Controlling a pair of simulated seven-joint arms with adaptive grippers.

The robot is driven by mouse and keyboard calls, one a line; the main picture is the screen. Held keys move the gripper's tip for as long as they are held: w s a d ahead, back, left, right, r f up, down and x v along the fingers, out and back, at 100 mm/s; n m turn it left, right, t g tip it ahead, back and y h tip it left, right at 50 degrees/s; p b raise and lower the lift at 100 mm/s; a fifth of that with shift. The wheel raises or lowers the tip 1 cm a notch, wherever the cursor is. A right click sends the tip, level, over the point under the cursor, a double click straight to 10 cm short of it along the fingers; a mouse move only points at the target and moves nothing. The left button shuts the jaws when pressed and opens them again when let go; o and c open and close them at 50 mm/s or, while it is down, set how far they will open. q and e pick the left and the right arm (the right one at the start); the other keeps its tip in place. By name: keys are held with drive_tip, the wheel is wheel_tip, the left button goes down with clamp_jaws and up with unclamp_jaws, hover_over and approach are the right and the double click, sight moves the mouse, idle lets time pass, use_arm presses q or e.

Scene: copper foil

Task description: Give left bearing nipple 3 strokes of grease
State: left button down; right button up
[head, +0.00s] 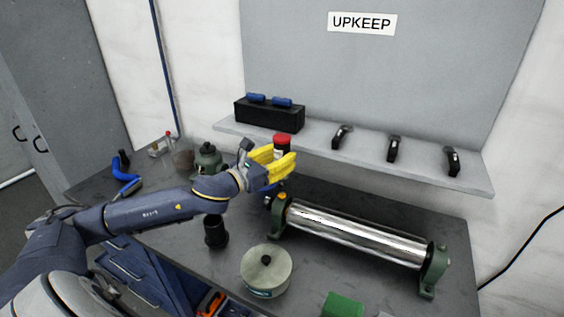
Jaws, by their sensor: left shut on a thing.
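My left gripper (276,165), with yellow fingers, is shut on a red-capped cylinder (282,141) with a dark, pale-labelled body. The fingers hide much of the cylinder, and I cannot tell whether it is the grease tool. The gripper is above the bench, behind and slightly left of the left bearing (279,222), a green housing at the roller's left end. A small orange-yellow part (282,197) sits on top of that bearing; the nipple itself is too small to make out. The shiny roller (355,236) runs right to the green right bearing (433,270). My right gripper is not in view.
The bench (200,262) also bears a round pale-green lidded tin (266,272), a black cylinder (215,231), a green block (342,305) and a dark green container (208,160). A shelf (360,158) behind holds a black box (268,115) and several dark handled tools.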

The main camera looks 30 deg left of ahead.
sight(276, 148)
use_arm(q)
drive_tip(key=shift+r, duration=1.9)
